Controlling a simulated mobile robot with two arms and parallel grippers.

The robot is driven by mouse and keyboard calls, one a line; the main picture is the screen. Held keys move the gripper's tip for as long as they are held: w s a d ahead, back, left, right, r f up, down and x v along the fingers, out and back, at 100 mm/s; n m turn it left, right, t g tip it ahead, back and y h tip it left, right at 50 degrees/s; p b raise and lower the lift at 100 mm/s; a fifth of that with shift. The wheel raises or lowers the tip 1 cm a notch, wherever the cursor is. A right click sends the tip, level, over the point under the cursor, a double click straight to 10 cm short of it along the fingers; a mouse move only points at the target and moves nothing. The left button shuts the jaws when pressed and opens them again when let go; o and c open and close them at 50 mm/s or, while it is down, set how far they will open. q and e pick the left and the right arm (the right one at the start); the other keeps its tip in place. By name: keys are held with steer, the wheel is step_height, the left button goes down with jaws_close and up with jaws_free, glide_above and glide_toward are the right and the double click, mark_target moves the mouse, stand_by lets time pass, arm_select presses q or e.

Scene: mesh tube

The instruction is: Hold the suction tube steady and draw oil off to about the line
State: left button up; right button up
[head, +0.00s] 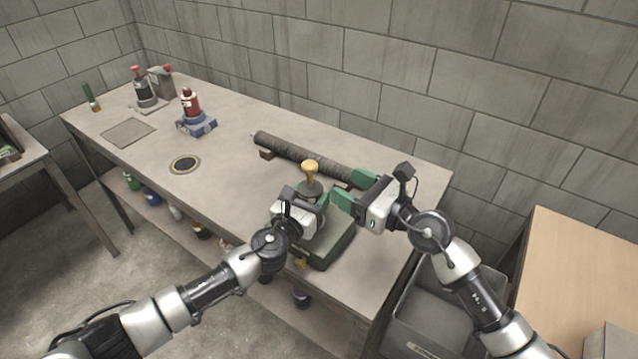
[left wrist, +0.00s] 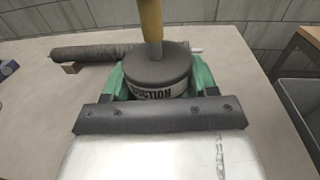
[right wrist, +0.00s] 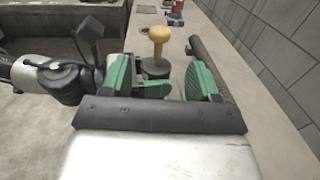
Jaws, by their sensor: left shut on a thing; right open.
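The suction tube is a grey cylinder with a dark cap, lettered "SUCTION" in the left wrist view (left wrist: 160,75). A yellow plunger knob (head: 310,167) rises from its top, and it also shows in the right wrist view (right wrist: 159,36). My left gripper (head: 308,205) is shut around the tube, its green fingers on both sides. My right gripper (head: 352,190) is open and empty, just right of the tube, with the plunger beyond its fingers in the right wrist view. The tube stands over a green base (head: 335,245). The oil and the line are not visible.
A long dark mesh roll (head: 300,153) lies behind the tube on a small block. A red bottle on a blue stand (head: 193,115), a round drain-like disc (head: 185,164) and a flat plate (head: 127,132) occupy the bench's left. A grey bin (head: 440,315) stands below right.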

mark_target(303, 163)
stand_by(0.6)
steer(key=x, duration=1.2)
steer(key=shift+c, duration=0.2)
